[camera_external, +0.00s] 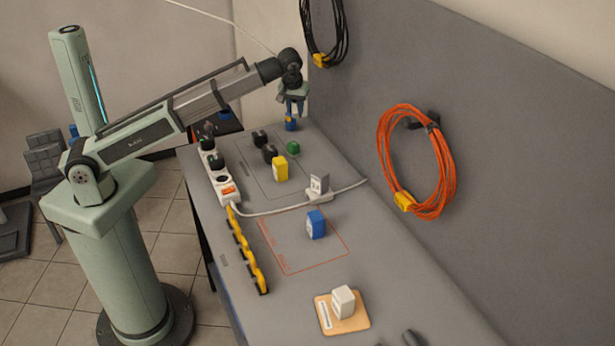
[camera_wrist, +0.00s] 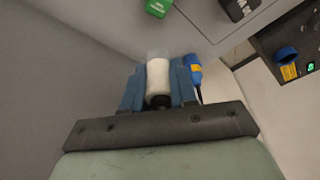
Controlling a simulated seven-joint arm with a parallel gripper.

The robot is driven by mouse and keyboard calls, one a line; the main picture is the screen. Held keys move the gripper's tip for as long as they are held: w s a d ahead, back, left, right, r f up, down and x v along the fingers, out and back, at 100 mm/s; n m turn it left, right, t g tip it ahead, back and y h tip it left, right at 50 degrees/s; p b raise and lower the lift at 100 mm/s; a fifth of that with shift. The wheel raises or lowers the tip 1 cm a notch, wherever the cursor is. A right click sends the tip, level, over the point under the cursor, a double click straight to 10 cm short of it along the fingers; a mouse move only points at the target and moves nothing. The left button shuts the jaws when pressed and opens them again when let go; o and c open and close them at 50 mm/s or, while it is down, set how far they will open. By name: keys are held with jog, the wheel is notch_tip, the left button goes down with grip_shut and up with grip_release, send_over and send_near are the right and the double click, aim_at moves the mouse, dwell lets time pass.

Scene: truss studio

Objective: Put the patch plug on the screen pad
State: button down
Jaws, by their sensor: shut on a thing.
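My gripper (camera_external: 295,104) hangs over the far end of the grey bench, pointing down. In the wrist view, its blue fingers (camera_wrist: 159,86) are shut on a white cylindrical plug (camera_wrist: 158,77) with a clear greyish tip; it looks like the patch plug. A blue-and-yellow connector (camera_wrist: 194,72) shows beside the right finger; in the external view a blue piece (camera_external: 291,124) shows just below the fingers. I cannot tell whether it touches them. A tan pad (camera_external: 324,318) with a pale label strip and a white block on it lies at the near end. Which surface is the screen pad is unclear.
Black plugs, a yellow block (camera_external: 280,168) and a green piece (camera_external: 293,148) stand near the gripper. A white power strip (camera_external: 222,184) lines the left edge. A blue block (camera_external: 316,224) stands in an orange outline. The wall with an orange cable coil (camera_external: 384,140) bounds the right.

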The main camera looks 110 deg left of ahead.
jog(key=shift+s+d+f+m, duration=0.1)
jog(key=shift+s+d+m, duration=0.3)
jog(key=shift+d, duration=0.1)
jog(key=shift+m, duration=0.4)
jog(key=shift+f+t, duration=0.25)
jog(key=shift+t, duration=0.05)
send_near(295, 141)
jog(key=shift+x, duration=2.75)
jog(key=shift+d+f, duration=0.1)
jog(key=c, duration=0.9)
grip_release()
jog(key=v, duration=1.2)
jog(key=shift+w, duration=0.1)
